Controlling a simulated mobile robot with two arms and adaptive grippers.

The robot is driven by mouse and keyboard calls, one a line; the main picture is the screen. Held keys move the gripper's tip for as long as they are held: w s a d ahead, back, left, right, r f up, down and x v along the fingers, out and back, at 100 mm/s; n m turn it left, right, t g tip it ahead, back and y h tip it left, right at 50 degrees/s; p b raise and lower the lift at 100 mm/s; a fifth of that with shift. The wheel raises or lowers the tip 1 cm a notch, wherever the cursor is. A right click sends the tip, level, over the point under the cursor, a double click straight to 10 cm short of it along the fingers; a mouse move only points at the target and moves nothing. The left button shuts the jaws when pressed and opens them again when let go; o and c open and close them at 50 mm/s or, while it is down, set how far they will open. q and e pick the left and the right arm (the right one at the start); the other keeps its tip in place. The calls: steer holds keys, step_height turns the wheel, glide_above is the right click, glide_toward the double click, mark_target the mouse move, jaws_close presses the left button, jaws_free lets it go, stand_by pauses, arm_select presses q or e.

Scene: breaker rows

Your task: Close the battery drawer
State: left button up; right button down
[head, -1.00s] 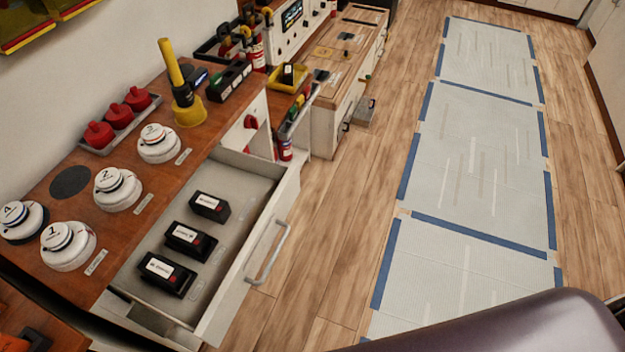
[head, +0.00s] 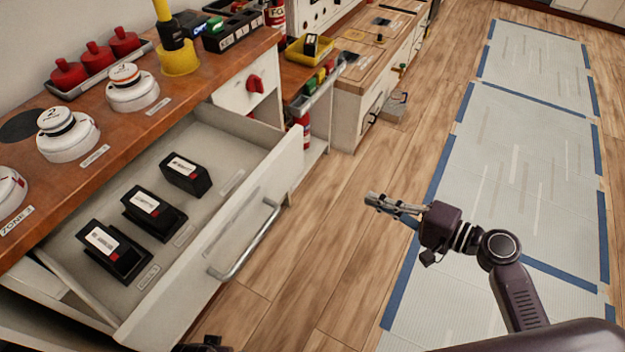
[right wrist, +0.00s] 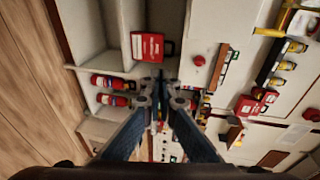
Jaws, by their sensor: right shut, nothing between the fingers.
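The battery drawer (head: 150,245) is pulled out from the wooden-topped counter at the left of the head view. Its front carries a metal bar handle (head: 247,242). Three black batteries with white labels, one of them the middle battery (head: 153,213), lie in a row inside it. My right gripper (head: 372,200) is shut and empty in the air to the right of the drawer handle, apart from it. In the right wrist view its fingers (right wrist: 158,90) point toward shelves and cabinets. A small dark part at the bottom edge of the head view may belong to my left arm; its jaws are not visible.
The wooden counter top (head: 85,135) holds several white round detectors and red items in a tray (head: 97,70). A lower bench (head: 350,65) stands beyond the drawer, with an open shelf beside it. Wood floor (head: 330,240) and grey mats (head: 520,150) lie clear on the right.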

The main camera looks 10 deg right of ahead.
step_height(320, 180, up, 8)
steer(key=s+a+n+y+b, duration=0.2)
steer(key=a+y, duration=0.1)
steer(key=p, duration=0.2)
glide_toward(298, 158)
steer(key=x, duration=0.6)
steer(key=shift+w, duration=0.2)
arm_select(q)
steer(key=f, duration=0.3)
steer(key=shift+s+f, duration=0.2)
steer(key=shift+s, duration=0.2)
arm_select(e)
steer(key=shift+w+a+f, duration=0.1)
steer(key=shift+w+a, duration=0.1)
steer(key=shift+a, duration=0.15)
steer(key=shift+a, duration=0.1)
